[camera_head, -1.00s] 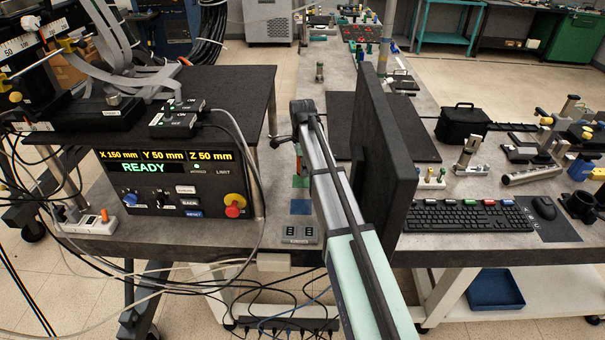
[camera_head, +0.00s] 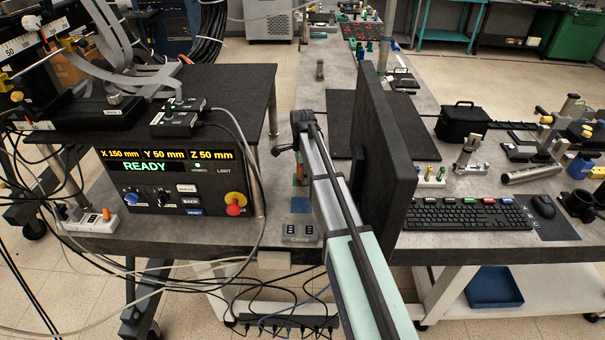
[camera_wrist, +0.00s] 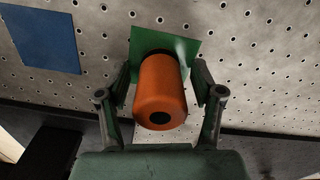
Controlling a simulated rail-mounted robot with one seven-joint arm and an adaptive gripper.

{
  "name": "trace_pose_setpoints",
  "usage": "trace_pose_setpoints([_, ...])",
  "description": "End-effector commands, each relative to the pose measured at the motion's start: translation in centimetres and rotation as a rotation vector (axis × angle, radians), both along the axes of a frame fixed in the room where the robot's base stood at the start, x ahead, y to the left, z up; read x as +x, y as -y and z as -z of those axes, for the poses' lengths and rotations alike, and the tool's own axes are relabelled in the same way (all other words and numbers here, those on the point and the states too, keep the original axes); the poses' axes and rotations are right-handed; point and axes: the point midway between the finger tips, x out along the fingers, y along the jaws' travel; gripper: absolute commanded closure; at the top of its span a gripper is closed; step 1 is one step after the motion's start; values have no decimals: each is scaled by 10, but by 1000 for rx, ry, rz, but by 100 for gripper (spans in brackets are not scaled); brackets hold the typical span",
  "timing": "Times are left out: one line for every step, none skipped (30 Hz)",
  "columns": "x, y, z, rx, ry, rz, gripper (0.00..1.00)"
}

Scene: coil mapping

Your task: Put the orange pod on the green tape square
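The orange pod (camera_wrist: 162,92) is a cylinder with a dark hole in its near end, in the middle of the wrist view. Its far end overlaps the green tape square (camera_wrist: 191,47), and seems to stand on it; the exact contact is hidden. My gripper (camera_wrist: 163,82) has one finger on each side of the pod, with narrow gaps showing between fingers and pod, so it looks slightly open. In the head view the pod (camera_head: 299,172) is a small orange patch beside my arm, and the green square is mostly covered.
A blue tape square (camera_wrist: 40,40) lies beside the green one. A black upright panel (camera_head: 385,165) stands close right of my arm. The control box (camera_head: 175,182) reading READY is on the left. A small grey switch box (camera_head: 300,233) sits at the bench's front edge.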

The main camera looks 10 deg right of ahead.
Motion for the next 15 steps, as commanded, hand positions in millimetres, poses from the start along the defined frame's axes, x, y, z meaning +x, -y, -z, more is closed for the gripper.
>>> trace_pose_setpoints([0, 0, 0, 0, 0, 0, 33])
trace_pose_setpoints([0, 0, 0, 0, 0, 0, 33])
trace_pose_setpoints([0, 0, -1, 0, 0, 0, 33])
trace_pose_setpoints([0, 0, -2, 0, 0, 0, 33])
trace_pose_setpoints([0, 0, -4, 0, 0, 0, 33])
trace_pose_setpoints([0, 0, -6, 0, 1, 0, 33])
trace_pose_setpoints([1, 0, -8, 0, 1, 0, 33])
trace_pose_setpoints([1, 0, -11, 0, 1, 0, 33])
trace_pose_setpoints([1, 0, -15, 0, 1, 0, 33])
trace_pose_setpoints([1, 0, -19, 0, 2, 0, 33])
trace_pose_setpoints([1, 0, -24, 0, 2, 0, 33])
trace_pose_setpoints([1, 0, -31, 0, 3, 0, 33])
trace_pose_setpoints([1, 0, -36, 0, 2, 0, 33])
trace_pose_setpoints([1, 0, -42, 0, 3, 0, 33])
trace_pose_setpoints([2, 0, -50, 0, 3, 0, 33])
